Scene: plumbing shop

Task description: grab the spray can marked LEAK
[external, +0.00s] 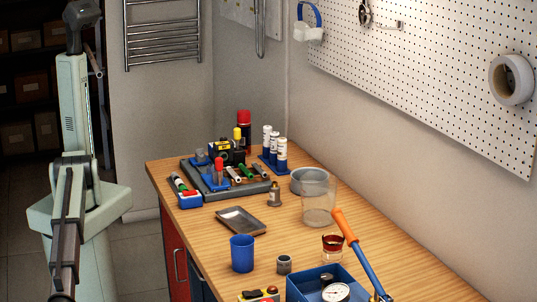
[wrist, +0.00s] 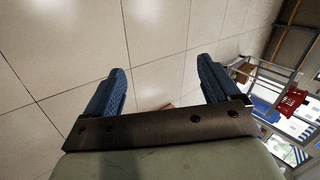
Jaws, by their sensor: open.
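A tall dark can with a red cap (external: 244,132) stands at the far end of the wooden bench, behind a grey tray. Several white cylinders with blue bands (external: 274,148) stand in a blue holder just right of it. No lettering is readable, so I cannot tell which one is marked LEAK. My gripper (wrist: 162,66) is open and empty in the wrist view, its two blue fingers spread apart. It faces large pale tiles, with no can between the fingers. In the external view my arm is at the left, away from the bench, and the gripper is out of frame.
The grey tray (external: 230,189) holds mixed items. A clear beaker (external: 319,203), a blue cup (external: 242,254), a shallow dark tray (external: 241,221) and a blue box (external: 309,283) with an orange-handled tool (external: 345,227) stand nearer. A pegboard wall (external: 430,70) bounds the bench's right side.

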